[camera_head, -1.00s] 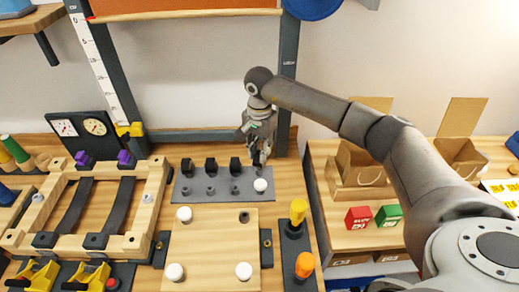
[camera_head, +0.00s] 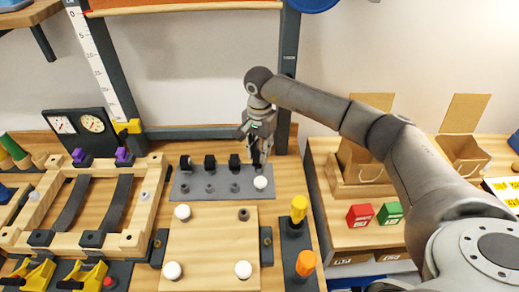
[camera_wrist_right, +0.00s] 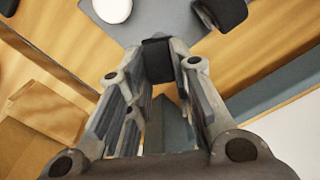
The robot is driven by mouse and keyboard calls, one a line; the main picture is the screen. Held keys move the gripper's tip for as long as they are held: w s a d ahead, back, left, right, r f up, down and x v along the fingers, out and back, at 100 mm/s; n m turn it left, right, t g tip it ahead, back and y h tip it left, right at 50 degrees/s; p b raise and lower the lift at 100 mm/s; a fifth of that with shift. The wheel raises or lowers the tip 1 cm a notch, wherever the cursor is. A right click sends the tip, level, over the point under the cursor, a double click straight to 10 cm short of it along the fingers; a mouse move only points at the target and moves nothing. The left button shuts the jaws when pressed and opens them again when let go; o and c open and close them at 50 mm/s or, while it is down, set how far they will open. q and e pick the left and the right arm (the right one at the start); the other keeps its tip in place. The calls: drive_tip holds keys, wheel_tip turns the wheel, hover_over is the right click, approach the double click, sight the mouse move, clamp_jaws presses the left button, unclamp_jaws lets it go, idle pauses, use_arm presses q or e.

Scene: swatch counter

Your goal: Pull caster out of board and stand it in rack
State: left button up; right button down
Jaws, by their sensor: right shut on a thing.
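My right gripper (camera_head: 259,162) is over the back right of the grey rack plate (camera_head: 216,193). It is shut on a black caster (camera_wrist_right: 157,60), which shows between the fingertips in the right wrist view. The caster is at the right end of a row of black casters (camera_head: 210,163) along the rack's back. I cannot tell whether it is fully seated. The wooden board (camera_head: 210,245) lies in front, with an empty dark socket (camera_head: 244,214) at its back right and white round pieces (camera_head: 243,269) at its other corners. My left gripper is out of view.
A white round piece (camera_head: 260,183) sits at the rack's front right, close to the gripper. Yellow and orange knobs (camera_head: 299,209) stand right of the board. A wooden frame (camera_head: 148,205) lies left. A dark upright post (camera_head: 287,85) rises behind the gripper.

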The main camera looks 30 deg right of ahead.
drive_tip(key=shift+f, duration=0.1)
idle(0.3)
drive_tip(key=shift+f+b, duration=0.25)
drive_tip(key=shift+b, duration=0.15)
idle(0.4)
drive_tip(key=c, duration=1.2)
unclamp_jaws()
drive_tip(key=shift+o, duration=0.2)
drive_tip(key=shift+o, duration=1.4)
